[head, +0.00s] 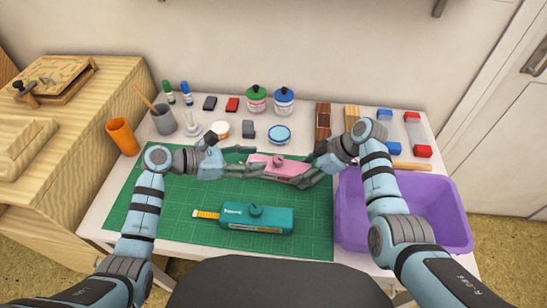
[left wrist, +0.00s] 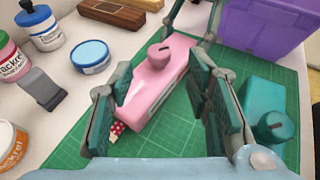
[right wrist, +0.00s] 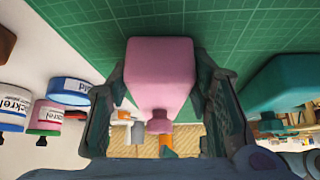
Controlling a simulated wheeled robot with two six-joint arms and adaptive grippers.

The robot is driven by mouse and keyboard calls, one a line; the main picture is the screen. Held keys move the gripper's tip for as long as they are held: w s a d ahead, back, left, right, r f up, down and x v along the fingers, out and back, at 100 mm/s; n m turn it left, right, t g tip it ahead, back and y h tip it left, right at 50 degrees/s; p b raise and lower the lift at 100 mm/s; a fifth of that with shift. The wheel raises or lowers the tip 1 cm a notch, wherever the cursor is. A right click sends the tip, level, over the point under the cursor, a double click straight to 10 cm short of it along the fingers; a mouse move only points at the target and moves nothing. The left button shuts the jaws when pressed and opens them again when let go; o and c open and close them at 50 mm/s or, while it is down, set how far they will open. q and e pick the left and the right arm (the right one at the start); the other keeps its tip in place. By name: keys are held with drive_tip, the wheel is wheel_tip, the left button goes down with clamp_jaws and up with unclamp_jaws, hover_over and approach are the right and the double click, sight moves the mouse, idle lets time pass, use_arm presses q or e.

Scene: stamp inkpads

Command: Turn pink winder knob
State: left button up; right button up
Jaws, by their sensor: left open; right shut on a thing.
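The pink winder (head: 280,168) lies at the back of the green cutting mat, with its round pink knob (left wrist: 158,56) on top. The knob has a dark line across its top. My right gripper (head: 305,172) is shut on the body of the winder at its right end; the body also fills the space between the fingers in the right wrist view (right wrist: 160,68). My left gripper (head: 249,162) is open at the winder's left end, empty, with its fingers apart on either side, short of the knob. A red and white dotted strip (left wrist: 117,128) shows at the left end.
A teal winder (head: 257,219) with a yellow tape end lies in front on the mat (head: 165,210). A purple bin (head: 440,245) stands at the right. Jars, inkpads and an orange cup (head: 122,136) line the back and left. The mat's left part is clear.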

sight(277, 158)
use_arm(q)
drive_tip(key=x, duration=0.7)
drive_tip(key=shift+f, duration=0.1)
clamp_jaws()
drive_tip(key=shift+w+a+m+g+h, duration=0.15)
drive_tip(key=shift+m+g+h, duration=0.35)
drive_tip(key=shift+m+g, duration=1.1)
unclamp_jaws()
drive_tip(key=v, duration=1.2)
drive_tip(key=shift+w, duration=0.15)
